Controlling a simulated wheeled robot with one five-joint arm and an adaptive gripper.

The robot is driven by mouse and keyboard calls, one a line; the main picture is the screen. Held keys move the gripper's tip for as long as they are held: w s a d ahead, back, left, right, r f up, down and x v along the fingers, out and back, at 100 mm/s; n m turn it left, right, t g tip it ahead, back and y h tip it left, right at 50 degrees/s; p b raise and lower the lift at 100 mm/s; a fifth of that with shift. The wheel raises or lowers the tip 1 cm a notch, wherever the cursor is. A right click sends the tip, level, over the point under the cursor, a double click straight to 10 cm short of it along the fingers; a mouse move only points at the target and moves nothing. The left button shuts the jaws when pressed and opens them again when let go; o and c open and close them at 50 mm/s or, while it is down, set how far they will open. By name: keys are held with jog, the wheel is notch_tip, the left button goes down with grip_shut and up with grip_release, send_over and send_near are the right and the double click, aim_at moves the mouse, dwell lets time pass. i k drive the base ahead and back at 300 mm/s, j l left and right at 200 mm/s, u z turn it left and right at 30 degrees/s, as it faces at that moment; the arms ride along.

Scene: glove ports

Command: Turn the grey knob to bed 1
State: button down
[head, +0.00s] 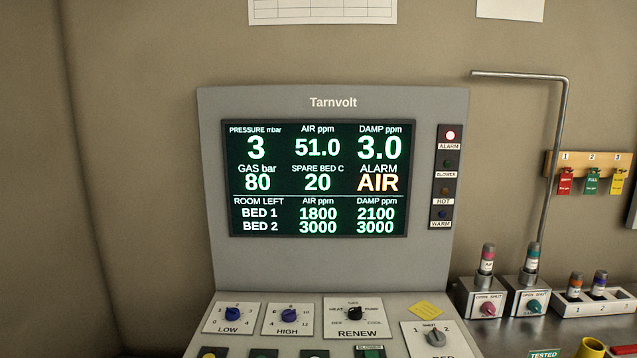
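The grey knob (435,337) is at the bottom right of the console's sloping panel in the head view. It sits on a white plate (412,338) with the marks 1 and 2 above it and the word BED below, partly cut off by the frame's lower edge. Which mark the knob points to is too small to tell. The screen (318,180) shows BED 1 with 1800 and 2100, and BED 2 with 3000 and 3000. My gripper is not in view.
Blue LOW (232,314) and HIGH (289,315) knobs and a black RENEW knob (354,314) are to the left. A yellow note (426,309) lies just above the grey knob's plate. The red ALARM lamp (450,135) is lit. Valve blocks (488,304) stand right of the console.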

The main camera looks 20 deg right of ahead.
aim_at(435, 337)
jog(key=z, duration=1.3)
